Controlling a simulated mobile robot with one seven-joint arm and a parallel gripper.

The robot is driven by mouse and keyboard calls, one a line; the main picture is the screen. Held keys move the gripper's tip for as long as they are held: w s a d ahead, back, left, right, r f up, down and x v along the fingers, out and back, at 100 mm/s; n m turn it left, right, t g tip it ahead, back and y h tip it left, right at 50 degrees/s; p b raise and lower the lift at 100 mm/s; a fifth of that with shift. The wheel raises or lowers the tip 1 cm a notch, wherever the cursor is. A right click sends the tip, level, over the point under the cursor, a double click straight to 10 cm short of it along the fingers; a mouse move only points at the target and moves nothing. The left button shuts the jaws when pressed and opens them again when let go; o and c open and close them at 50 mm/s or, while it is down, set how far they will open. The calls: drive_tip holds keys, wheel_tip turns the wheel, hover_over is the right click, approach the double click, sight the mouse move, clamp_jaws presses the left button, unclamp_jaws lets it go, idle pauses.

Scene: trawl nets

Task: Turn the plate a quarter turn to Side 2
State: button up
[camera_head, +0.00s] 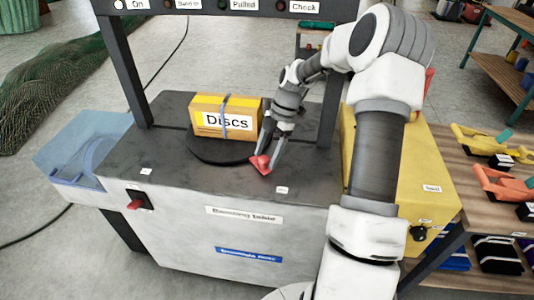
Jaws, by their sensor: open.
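The plate (207,152) is a dark round turntable set in the top of the grey bench. A yellow box (205,104) labelled "Discs", with a blue band around it, stands on the plate and hides much of it. A red handle or knob (261,164) shows at the plate's front right edge. My gripper (268,160) points down at it, with its fingers apart on either side. I cannot tell whether the fingers touch it. No "Side 2" mark is readable.
A dark frame (122,70) with labelled lamps rises over the bench (250,190). A red switch (137,203) is on the bench front. A yellow cabinet (424,165) and a wooden table (470,178) with tools stand at right. A green net (60,88) lies at left.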

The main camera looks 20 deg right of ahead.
drive_tip(key=p+v, duration=0.1)
drive_tip(key=v, duration=0.6)
drive_tip(key=shift+r, duration=0.25)
drive_tip(key=shift+d, duration=0.1)
